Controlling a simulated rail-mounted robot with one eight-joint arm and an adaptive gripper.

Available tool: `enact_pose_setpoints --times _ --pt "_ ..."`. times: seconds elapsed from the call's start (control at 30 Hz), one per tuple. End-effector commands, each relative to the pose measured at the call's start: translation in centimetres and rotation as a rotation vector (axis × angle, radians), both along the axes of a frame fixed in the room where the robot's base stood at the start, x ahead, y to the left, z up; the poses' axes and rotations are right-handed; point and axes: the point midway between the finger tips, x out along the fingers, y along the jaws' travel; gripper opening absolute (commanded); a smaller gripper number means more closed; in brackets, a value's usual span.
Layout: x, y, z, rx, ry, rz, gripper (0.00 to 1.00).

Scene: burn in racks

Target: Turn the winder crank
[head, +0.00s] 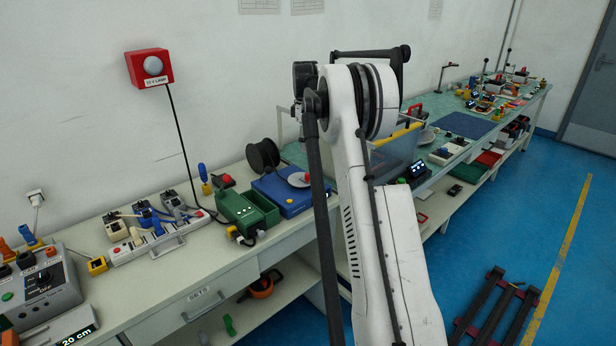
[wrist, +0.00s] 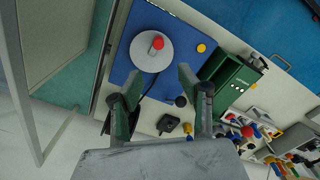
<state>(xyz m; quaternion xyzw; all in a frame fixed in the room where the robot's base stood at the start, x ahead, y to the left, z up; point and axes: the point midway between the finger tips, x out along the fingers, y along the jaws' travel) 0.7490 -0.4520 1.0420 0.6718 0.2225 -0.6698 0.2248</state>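The winder is a blue box (wrist: 128,65) with a round grey crank disc (wrist: 152,52) on top. A red knob (wrist: 157,43) stands off-centre on the disc. In the head view the blue box (head: 272,190) sits on the bench, with the disc (head: 297,180) partly hidden by my arm. My gripper (wrist: 158,80) is open and empty in the wrist view. Its two fingers are spread on either side below the disc, and the knob lies beyond the fingertips, apart from them. The head view does not show the fingers clearly.
A green box (head: 247,211) stands close beside the winder, and a black spool (head: 262,155) stands behind it. A clear-sided bin with a yellow rim (head: 397,150) is to the right. Switch units (head: 150,228) crowd the bench at left. The blue floor (head: 500,215) is mostly open.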

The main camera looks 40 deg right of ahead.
Motion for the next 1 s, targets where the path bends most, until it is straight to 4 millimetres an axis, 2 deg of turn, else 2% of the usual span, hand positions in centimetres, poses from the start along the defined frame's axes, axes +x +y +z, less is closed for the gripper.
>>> enact_pose_setpoints --times 0.27,0.7,1.0 --pt "0.0 -0.5 -2.2 0.003 0.005 0.005 0.36" --pt "0.0 -0.4 -10.1 0.003 0.005 0.004 0.36" --pt "0.0 -0.4 -13.6 0.002 0.004 0.004 0.36"
